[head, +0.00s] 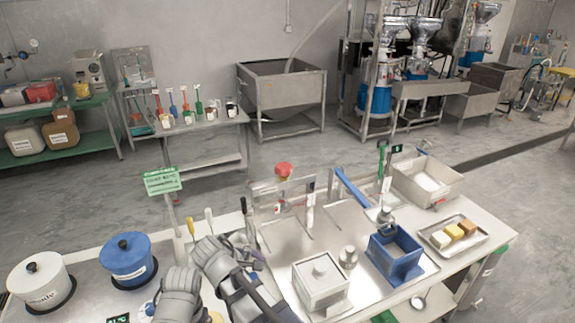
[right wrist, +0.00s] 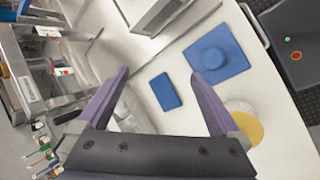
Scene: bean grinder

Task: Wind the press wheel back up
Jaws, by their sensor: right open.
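No press wheel is clearly identifiable in either view. In the head view a blue open-topped box (head: 394,252) stands on the steel worktop, with a small steel fitting (head: 383,217) at its back edge. A steel frame with a red knob (head: 283,170) stands further back on the left. My right gripper (head: 252,258) is at the front left of the worktop, apart from both. In the right wrist view my right gripper (right wrist: 165,95) is open, with nothing held between its purple fingers. My left gripper's fingers do not show; only grey arm parts are seen.
A white lidded box (head: 320,284), a tray of blocks (head: 453,234) and a steel basin (head: 427,183) stand on the worktop. White (head: 41,280) and blue (head: 128,259) pots are at left. The wrist view shows a blue plate with a round knob (right wrist: 217,60) and a blue block (right wrist: 165,92).

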